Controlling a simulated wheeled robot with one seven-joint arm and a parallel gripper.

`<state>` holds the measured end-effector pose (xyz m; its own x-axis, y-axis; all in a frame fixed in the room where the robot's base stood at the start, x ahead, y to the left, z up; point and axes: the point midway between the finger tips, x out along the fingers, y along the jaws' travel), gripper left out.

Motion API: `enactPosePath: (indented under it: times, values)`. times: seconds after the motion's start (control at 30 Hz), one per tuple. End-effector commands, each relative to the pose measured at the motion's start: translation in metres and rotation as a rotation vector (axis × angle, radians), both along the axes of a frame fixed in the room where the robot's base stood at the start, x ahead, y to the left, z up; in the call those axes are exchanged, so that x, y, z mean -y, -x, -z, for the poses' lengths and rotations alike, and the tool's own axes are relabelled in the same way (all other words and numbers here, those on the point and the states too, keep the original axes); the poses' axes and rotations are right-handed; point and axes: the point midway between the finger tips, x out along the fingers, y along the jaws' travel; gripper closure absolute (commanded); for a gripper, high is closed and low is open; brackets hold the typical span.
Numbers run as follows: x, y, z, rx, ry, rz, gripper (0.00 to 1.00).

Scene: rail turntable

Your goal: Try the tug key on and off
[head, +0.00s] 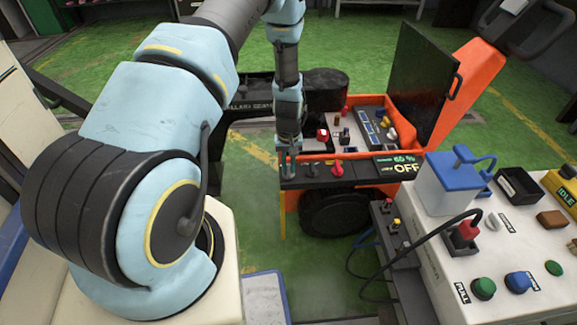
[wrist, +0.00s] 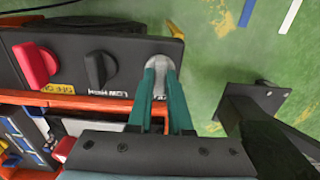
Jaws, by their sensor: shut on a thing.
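The orange tug (head: 350,172) stands in the middle of the head view with its lid raised. Its dark front panel (head: 322,171) carries a display (head: 398,163) reading "60 %" and "OFF". My gripper (head: 289,168) points down at the panel's left end. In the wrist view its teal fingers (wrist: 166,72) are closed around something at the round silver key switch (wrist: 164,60). The tug key between the fingers is mostly hidden, and its angle cannot be told. A black knob (wrist: 98,68) and a red knob (wrist: 36,64) sit beside the switch on the panel.
A white console (head: 480,265) with buttons, a blue-lidded box (head: 450,185) and a yellow unit marked "IDLE" (head: 564,187) stands at the right. Cables hang at its left side. In the wrist view, a dark bar (wrist: 262,130) lies right of my gripper. Green floor is open behind the tug.

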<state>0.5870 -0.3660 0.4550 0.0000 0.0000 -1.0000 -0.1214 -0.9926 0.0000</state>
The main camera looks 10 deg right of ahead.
Motion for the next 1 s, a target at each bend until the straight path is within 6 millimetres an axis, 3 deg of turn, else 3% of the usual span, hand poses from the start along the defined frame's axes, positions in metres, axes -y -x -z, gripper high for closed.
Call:
enactPosePath:
  times: [0.47,1.0]
  values:
    - [-0.0003,0.0,-0.0002,0.0,0.0,0.083,1.0]
    - [-0.0001,0.0002,-0.0004,-0.001,0.001,0.545,1.0]
